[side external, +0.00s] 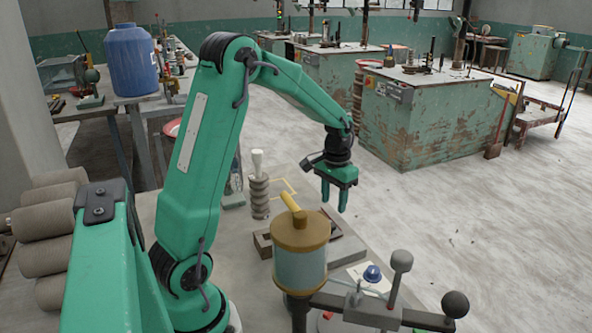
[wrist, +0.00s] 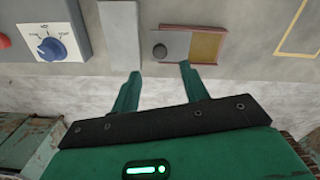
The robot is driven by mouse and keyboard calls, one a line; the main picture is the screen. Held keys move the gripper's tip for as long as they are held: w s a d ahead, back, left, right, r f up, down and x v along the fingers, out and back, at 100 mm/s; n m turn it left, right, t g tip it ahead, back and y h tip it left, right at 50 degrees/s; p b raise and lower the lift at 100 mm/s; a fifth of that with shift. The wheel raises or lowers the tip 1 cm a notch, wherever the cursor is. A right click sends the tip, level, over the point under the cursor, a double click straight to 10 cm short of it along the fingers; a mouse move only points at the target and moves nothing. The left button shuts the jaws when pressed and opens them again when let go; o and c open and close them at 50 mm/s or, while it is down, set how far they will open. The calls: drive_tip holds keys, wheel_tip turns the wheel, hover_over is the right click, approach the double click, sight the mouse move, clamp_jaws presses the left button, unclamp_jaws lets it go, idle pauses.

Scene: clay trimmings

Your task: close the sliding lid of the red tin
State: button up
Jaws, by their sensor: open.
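In the wrist view, the red tin (wrist: 221,47) lies flat beyond my fingertips. Its grey sliding lid (wrist: 176,41) with a dark round knob (wrist: 159,51) covers the left part. The right part is open and shows a brownish-yellow inside with a reddish rim. My gripper (wrist: 160,69) is open and empty, its fingers apart on the near side of the tin, roughly below the knob in the picture. In the side view my gripper (side external: 334,201) points down above the bench edge. The tin is mostly hidden there behind the yellow-topped jar, and I cannot make it out clearly.
A grey slab (wrist: 120,28) lies left of the tin, and a box with a blue knob (wrist: 50,48) is further left. A yellow outline (wrist: 289,42) marks the bench at right. The yellow-topped jar (side external: 300,265) and ball-ended levers (side external: 401,262) stand in the side view's foreground.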

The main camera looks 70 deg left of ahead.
sight(332, 224)
drive_tip(key=shift+f, duration=3.9)
clamp_jaws()
